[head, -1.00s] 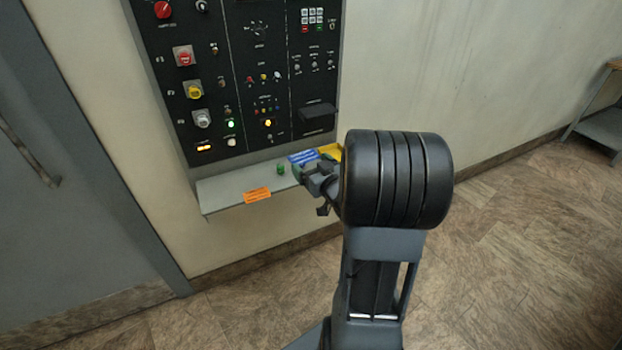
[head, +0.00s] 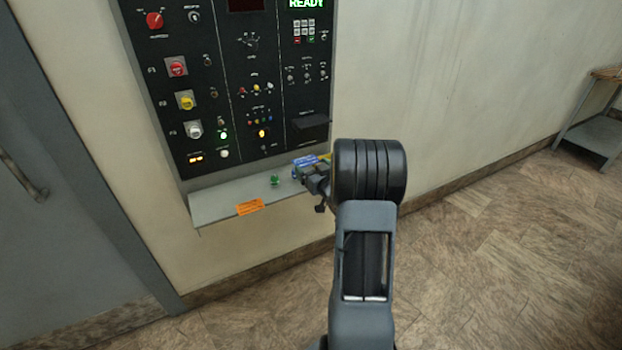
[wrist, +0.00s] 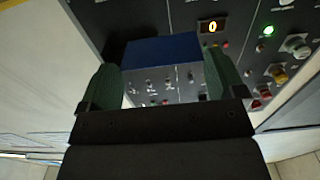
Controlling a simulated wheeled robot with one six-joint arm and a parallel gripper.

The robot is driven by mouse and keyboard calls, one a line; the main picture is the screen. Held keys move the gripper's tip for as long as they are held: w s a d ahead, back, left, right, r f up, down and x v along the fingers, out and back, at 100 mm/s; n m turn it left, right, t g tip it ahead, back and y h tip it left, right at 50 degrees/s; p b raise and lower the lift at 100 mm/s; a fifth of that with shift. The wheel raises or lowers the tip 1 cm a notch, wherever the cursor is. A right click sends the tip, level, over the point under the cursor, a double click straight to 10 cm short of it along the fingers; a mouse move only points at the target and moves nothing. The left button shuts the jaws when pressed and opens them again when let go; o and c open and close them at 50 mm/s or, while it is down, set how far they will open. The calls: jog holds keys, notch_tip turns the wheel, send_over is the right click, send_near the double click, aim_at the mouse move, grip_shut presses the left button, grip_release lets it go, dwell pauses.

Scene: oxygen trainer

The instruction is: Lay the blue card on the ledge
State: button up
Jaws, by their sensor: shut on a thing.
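My gripper (head: 311,173) is shut on the blue card (head: 305,161), near the right end of the ledge. In the wrist view the blue card (wrist: 162,50) spans the space between the green fingers of my gripper (wrist: 162,78). The grey ledge (head: 214,203) juts from under the black control panel. In the head view the card appears at or just above the ledge's right part; I cannot tell whether it touches. My arm hides the ledge's right end.
An orange card (head: 250,207) lies at the ledge's front edge. A small green object (head: 275,181) stands on the ledge. A yellow item (head: 325,158) shows partly behind my gripper. The black panel (head: 225,80) with knobs rises above. The ledge's left part is clear.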

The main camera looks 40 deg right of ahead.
jog(key=shift+w+d+f, duration=0.1)
jog(key=shift+w+f, duration=0.1)
jog(key=shift+f, duration=0.55)
jog(key=shift+w+f, duration=0.2)
jog(key=shift+f, duration=0.55)
jog(key=shift+w+d+f, duration=0.1)
jog(key=shift+w+f, duration=0.1)
jog(key=shift+f, duration=0.55)
jog(key=shift+f, duration=0.1)
jog(key=shift+f+b, duration=0.3)
jog(key=shift+b, duration=0.15)
jog(key=shift+f+b, duration=0.2)
jog(key=shift+b, duration=0.15)
jog(key=o, duration=0.6)
